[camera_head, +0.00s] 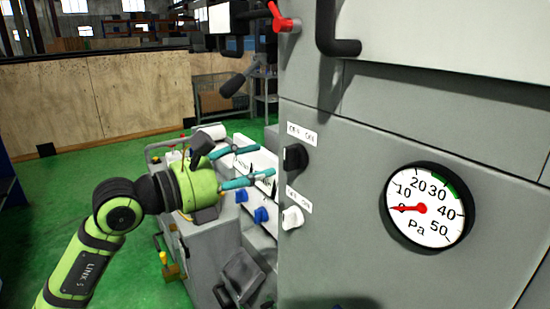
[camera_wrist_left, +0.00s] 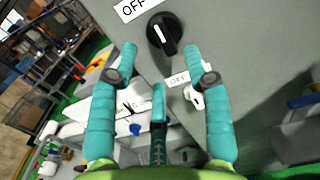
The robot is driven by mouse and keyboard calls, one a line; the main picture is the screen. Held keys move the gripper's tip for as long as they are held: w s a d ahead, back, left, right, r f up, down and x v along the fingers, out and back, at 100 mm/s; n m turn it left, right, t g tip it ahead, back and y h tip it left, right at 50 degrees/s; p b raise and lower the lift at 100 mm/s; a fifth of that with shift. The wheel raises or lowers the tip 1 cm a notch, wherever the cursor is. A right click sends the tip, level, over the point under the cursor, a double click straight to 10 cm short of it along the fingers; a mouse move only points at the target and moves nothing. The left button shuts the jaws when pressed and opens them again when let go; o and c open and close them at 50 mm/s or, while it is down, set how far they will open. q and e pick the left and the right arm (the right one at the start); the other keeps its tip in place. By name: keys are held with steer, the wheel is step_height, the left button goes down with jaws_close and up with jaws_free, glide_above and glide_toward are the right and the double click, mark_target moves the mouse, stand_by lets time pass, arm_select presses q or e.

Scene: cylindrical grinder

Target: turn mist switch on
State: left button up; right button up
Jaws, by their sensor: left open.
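Two rotary knobs sit on the grey machine panel (camera_head: 350,150), one above the other, each under a white label. The upper knob is black (camera_head: 293,158) and the lower is white (camera_head: 291,217); the frames do not show which one is the mist switch. My left gripper (camera_head: 264,161) is open and empty, its teal fingers pointing at the panel from the left, short of the knobs. In the left wrist view the black knob (camera_wrist_left: 164,33) lies just beyond and between the fingertips. The white knob (camera_wrist_left: 194,98) is partly behind the right finger.
A round pressure gauge (camera_head: 428,205) is right of the knobs, its red needle near 0. A red-handled lever (camera_head: 284,22) and a dark bar handle (camera_head: 338,45) stick out above. Blue knobs (camera_head: 261,215) on the lower machine are under my gripper. Green floor is open at left.

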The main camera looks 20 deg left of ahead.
mark_target(292, 158)
arm_select(q)
steer(key=p+x, duration=0.2)
steer(key=x, duration=0.3)
steer(key=shift+w+d+p, duration=0.2)
steer(key=shift+w+p, duration=0.05)
steer(key=shift+p, duration=0.1)
jaws_close()
arm_select(e)
steer(key=r, duration=0.3)
steer(key=shift+s+a+r, duration=0.15)
steer(key=shift+s+a, duration=0.05)
steer(key=shift+a, duration=0.2)
